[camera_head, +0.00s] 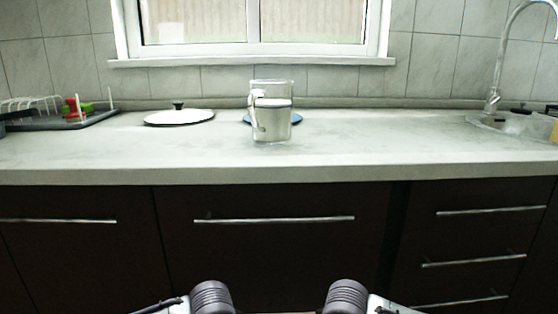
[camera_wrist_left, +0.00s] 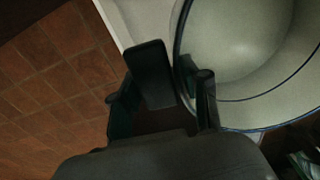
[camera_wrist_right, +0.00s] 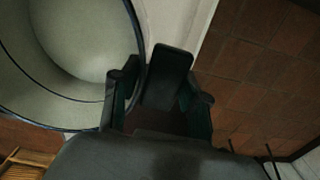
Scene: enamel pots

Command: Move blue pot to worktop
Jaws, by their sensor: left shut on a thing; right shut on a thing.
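The pot shows from above in the left wrist view (camera_wrist_left: 245,45) and the right wrist view (camera_wrist_right: 75,45). It has a pale inside and a dark bluish rim; its outer wall is mostly hidden. My left gripper (camera_wrist_left: 174,78) is shut on one side of the pot at the rim. My right gripper (camera_wrist_right: 147,78) is shut on another side of it. The pale grey worktop (camera_head: 350,148) runs across the head view. The pot and both grippers are out of the head view.
A white jug (camera_head: 272,125) stands on the worktop, with a blue item (camera_head: 297,119) partly hidden behind it. A white lid (camera_head: 178,118) lies left of it. A dish rack (camera_head: 75,119) is far left, a sink (camera_head: 510,125) far right. The front of the worktop is clear.

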